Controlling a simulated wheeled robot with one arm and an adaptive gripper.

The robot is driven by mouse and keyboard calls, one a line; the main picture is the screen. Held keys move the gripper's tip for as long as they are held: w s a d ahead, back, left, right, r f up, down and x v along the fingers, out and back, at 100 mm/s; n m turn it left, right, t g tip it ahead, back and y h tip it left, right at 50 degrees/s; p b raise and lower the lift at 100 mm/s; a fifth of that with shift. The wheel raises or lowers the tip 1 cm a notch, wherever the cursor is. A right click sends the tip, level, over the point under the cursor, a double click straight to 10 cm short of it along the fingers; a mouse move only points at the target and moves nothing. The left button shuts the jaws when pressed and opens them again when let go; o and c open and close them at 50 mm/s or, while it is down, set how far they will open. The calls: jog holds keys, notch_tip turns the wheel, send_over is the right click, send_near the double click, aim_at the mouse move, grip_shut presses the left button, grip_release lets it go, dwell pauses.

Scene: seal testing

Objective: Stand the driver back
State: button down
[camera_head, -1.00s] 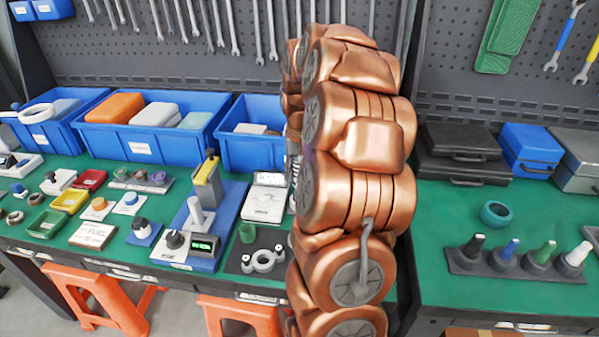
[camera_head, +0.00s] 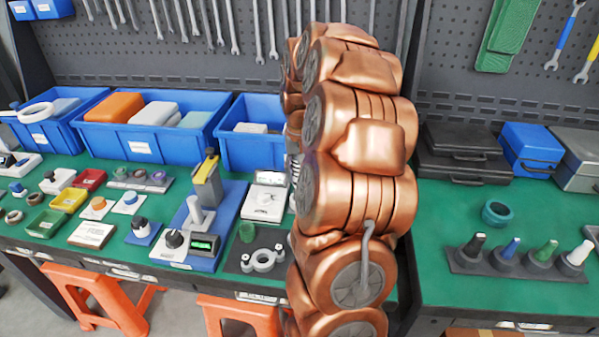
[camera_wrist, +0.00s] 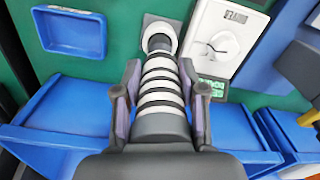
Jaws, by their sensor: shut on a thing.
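The driver (camera_wrist: 161,95) is a grey cylinder with white bands in the wrist view. My gripper (camera_wrist: 160,88) is shut on it, with one finger on each side. The driver's far end points at a white ring (camera_wrist: 174,46) on a grey base (camera_wrist: 149,20). I cannot tell whether the end is inside the ring or just above it. In the head view my copper arm hides my gripper, and only a small striped part of the driver (camera_head: 294,172) shows at the arm's left edge.
A white device with a display (camera_wrist: 222,42) stands close to the right of the ring. A blue tray (camera_wrist: 70,32) lies to the left. Blue bins (camera_head: 252,146) line the back of the green bench (camera_head: 110,262). Several small parts crowd the bench front.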

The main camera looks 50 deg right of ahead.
jog(key=shift+f+b, duration=0.3)
jog(key=shift+f, duration=0.1)
jog(key=c, duration=0.6)
grip_release()
jog(key=shift+r, duration=0.1)
jog(key=shift+r+p, duration=0.45)
jog(key=shift+r, duration=1.95)
